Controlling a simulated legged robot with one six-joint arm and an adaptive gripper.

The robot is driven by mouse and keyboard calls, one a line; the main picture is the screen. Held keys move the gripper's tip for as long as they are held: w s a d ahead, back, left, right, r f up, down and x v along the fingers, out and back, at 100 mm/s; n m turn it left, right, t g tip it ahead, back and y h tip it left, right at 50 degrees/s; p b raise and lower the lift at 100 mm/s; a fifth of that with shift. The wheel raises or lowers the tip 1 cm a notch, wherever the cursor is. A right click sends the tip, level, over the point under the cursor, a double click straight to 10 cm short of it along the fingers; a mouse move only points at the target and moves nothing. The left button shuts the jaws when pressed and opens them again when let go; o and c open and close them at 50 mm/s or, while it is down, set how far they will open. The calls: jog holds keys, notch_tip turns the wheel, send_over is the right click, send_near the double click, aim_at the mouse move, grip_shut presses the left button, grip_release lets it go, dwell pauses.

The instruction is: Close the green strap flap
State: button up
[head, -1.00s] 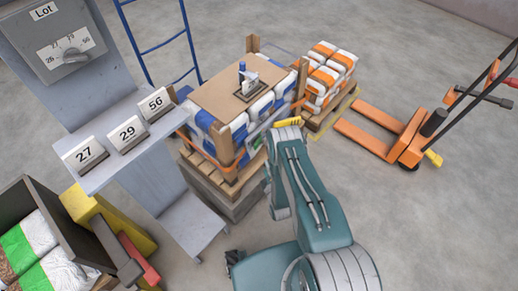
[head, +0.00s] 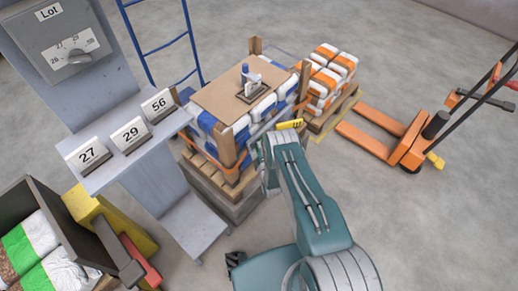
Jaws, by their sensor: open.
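I make out no green strap flap in the head view. Orange straps (head: 205,158) run around a pallet load of white and blue bags (head: 240,131), which has a brown sheet (head: 225,95) on top. My teal arm reaches up to the front right corner of this load and covers part of that side. My gripper cannot be made out; the arm's end seems hidden behind my own arm links. Whether it touches the load cannot be told.
A grey stand with a Lot dial (head: 79,57) and cards 27, 29 and 56 (head: 160,103) is left. An orange pallet truck (head: 385,140) and orange-white bags (head: 328,75) are right. A bin with green-white bags (head: 30,245) is lower left. Floor is clear lower right.

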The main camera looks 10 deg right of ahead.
jog(key=shift+c, duration=0.3)
jog(key=c, duration=1.1)
jog(key=shift+w+a+m+h, duration=0.1)
jog(key=shift+a+m+h, duration=0.1)
jog(key=shift+m+h, duration=0.5)
jog(key=shift+f, duration=0.1)
